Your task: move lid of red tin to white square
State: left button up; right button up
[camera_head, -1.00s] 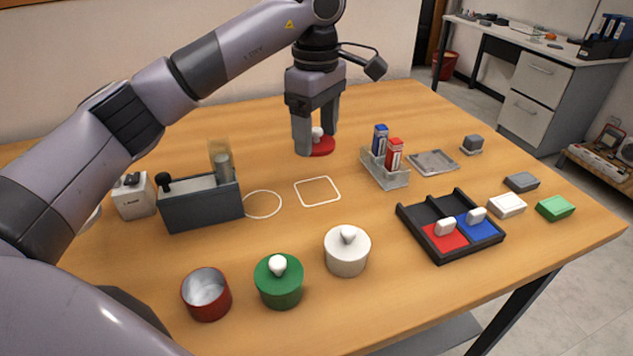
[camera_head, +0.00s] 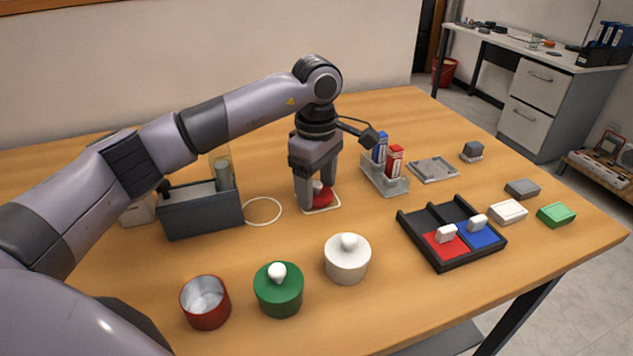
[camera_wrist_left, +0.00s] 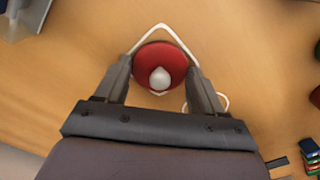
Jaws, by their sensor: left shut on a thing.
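The red lid (camera_head: 321,198) with its white knob is between the fingers of my left gripper (camera_head: 316,197), which is shut on it. In the left wrist view the lid (camera_wrist_left: 147,62) lies inside the white square outline (camera_wrist_left: 163,28), with corners of the outline showing around it. The white square (camera_head: 338,208) is partly hidden by the gripper and lid in the head view. I cannot tell whether the lid touches the table. The open red tin (camera_head: 206,302) stands at the front left without a lid. My right gripper is not in view.
A green tin (camera_head: 279,290) and a white tin (camera_head: 347,260), both lidded, stand in front. The white circle (camera_head: 263,211) is empty beside the dark grey machine (camera_head: 201,212).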

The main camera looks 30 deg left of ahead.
aim_at(317, 184)
pick_arm(q)
jog(key=o, duration=1)
jog(key=shift+f, duration=0.1)
notch_tip(317, 184, up, 12)
jog(key=shift+p, duration=0.4)
